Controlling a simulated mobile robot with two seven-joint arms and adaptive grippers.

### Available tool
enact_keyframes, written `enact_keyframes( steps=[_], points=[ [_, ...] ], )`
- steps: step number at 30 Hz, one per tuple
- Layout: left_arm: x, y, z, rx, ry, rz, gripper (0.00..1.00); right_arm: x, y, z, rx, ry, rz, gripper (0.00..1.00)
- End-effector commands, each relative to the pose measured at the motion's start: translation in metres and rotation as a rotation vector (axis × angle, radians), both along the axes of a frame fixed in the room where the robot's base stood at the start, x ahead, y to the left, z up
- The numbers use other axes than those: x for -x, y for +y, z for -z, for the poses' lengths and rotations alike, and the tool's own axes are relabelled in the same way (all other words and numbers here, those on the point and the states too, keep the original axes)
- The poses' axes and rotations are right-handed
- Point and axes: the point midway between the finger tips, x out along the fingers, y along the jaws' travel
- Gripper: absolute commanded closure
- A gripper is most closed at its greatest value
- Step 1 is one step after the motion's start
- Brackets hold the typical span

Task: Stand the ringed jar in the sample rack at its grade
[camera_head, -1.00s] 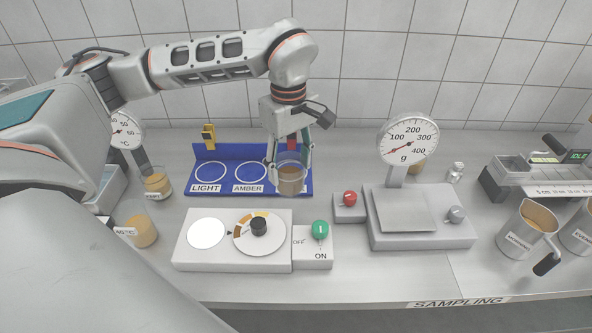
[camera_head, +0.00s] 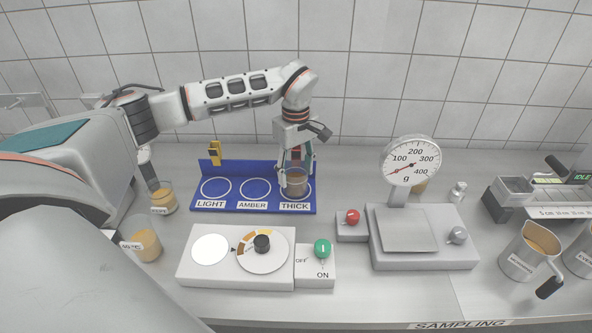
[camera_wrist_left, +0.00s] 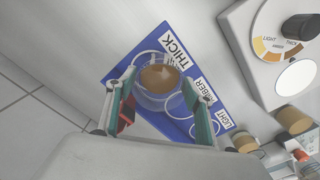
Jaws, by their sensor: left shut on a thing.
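A clear jar with brown contents (camera_head: 297,184) is between the fingers of my left gripper (camera_head: 296,165), which is shut on it. The jar is upright at the THICK place of the blue sample rack (camera_head: 235,205). In the left wrist view, the jar (camera_wrist_left: 160,82) sits between the two fingertips (camera_wrist_left: 158,98), over the THICK end of the rack (camera_wrist_left: 180,32). I cannot tell whether its base touches the rack. The LIGHT and AMBER rings are empty. My right gripper is not in view.
A scale (camera_head: 408,230) with a red-knobbed box (camera_head: 352,217) is to the right. Jars (camera_head: 146,246) stand at left. Metal jugs (camera_head: 530,250) stand far right.

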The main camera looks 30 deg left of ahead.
Motion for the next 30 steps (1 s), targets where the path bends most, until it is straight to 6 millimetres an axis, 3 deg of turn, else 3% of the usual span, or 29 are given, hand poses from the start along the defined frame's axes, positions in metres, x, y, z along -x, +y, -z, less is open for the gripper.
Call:
enact_keyframes(
  steps=[6, 20, 21, 22, 30],
  points=[
    [-0.017, 0.01, 0.016, 0.001, 0.0, -0.001, 0.81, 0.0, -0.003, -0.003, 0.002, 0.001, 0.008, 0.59],
    [-0.019, 0.012, 0.022, -0.001, -0.001, 0.0, 0.81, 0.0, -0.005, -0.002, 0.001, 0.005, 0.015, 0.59],
    [-0.019, 0.012, 0.022, -0.001, 0.0, 0.0, 0.38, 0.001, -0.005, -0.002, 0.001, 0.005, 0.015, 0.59],
    [-0.019, 0.012, 0.022, -0.001, 0.0, 0.0, 0.31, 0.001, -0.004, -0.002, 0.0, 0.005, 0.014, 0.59],
    [-0.019, 0.012, 0.022, -0.001, 0.0, 0.0, 0.31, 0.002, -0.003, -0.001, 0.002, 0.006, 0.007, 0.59]
  ],
)
